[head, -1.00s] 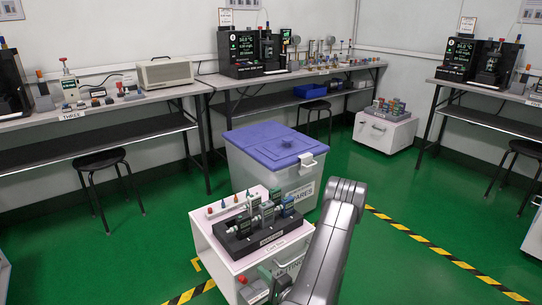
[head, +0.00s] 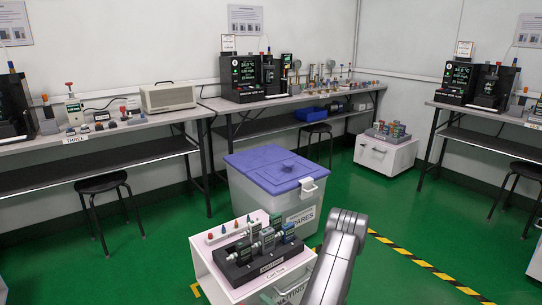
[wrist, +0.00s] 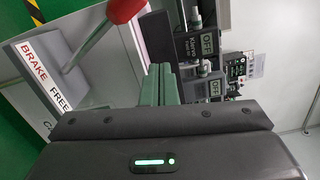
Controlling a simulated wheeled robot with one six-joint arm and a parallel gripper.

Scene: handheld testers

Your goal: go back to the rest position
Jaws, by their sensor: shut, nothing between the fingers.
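My gripper (wrist: 160,84) shows in the wrist view, its two green fingers closed side by side with nothing visible between them. In the head view only my grey arm rises from the bottom edge, right of a white cart; the gripper itself is not seen there. In the wrist view a red knob (wrist: 124,10) on a metal lever is up and to the left of the fingertips, apart from them. A white plate marked BRAKE FREE (wrist: 52,88) lies left of the fingers. Digital testers (wrist: 208,46) with small displays are to the right of the fingers.
The white cart (head: 215,262) carries a dark tester rack (head: 262,262) close beside my arm. A grey bin with a purple lid (head: 270,168) stands behind it. Benches (head: 140,128) line the walls, with black stools (head: 102,184) at them. Green floor (head: 400,220) is open to the right.

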